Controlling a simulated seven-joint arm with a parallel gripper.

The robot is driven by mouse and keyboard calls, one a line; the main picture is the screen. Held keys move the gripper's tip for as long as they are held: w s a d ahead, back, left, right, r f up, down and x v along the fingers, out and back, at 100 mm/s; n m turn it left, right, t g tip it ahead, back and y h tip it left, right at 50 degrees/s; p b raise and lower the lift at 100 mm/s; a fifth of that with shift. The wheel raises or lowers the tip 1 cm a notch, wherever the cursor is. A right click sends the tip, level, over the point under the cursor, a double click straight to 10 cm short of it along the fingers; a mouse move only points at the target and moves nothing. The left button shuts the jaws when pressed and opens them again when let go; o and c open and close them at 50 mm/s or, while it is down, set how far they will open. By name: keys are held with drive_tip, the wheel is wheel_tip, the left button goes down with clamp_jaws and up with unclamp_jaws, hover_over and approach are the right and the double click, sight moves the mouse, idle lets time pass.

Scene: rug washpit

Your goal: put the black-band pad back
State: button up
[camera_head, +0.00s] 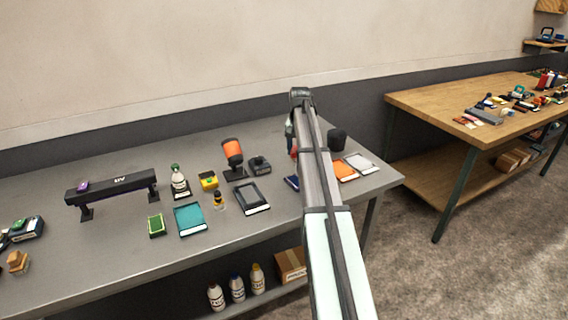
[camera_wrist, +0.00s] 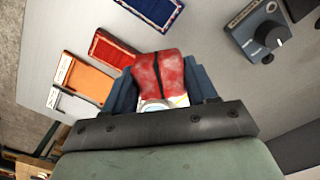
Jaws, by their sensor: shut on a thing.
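My gripper (camera_wrist: 162,84) is shut on a red pad with a black band (camera_wrist: 146,76). The pad is between the two dark blue fingers in the wrist view, with pale specks on its red face and a whitish part nearest the palm. It appears held above the grey table. In the head view my arm hides most of the gripper; only a small red bit, likely the pad (camera_head: 294,153), shows at the arm's left edge.
The grey table (camera_head: 120,255) also holds a teal mat (camera_head: 190,219), a dark mat (camera_head: 252,197), a green pad (camera_head: 156,225), a yellow block (camera_head: 208,180) and a black stand (camera_head: 115,185). A knobbed box (camera_wrist: 262,38) is right of the pad. A black cup (camera_head: 337,139) stands behind the arm.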

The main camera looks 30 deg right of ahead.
drive_tip(key=n, duration=0.1)
approach(280, 163)
drive_tip(key=s+a+r, duration=0.1)
drive_tip(key=s+r, duration=0.2)
drive_tip(key=s, duration=0.1)
drive_tip(key=w+n, duration=0.4)
drive_tip(key=n, duration=0.3)
drive_tip(key=shift+s+d+f, duration=0.1)
drive_tip(key=shift+d+f, duration=0.1)
drive_tip(key=shift+f, duration=2.2)
drive_tip(key=shift+d+f, duration=0.15)
drive_tip(key=shift+f, duration=2.2)
drive_tip(key=shift+f, duration=0.15)
drive_tip(key=o, duration=0.9)
wheel_tip(280, 163, up, 12)
drive_tip(key=shift+r, duration=0.2)
drive_tip(key=shift+o, duration=0.4)
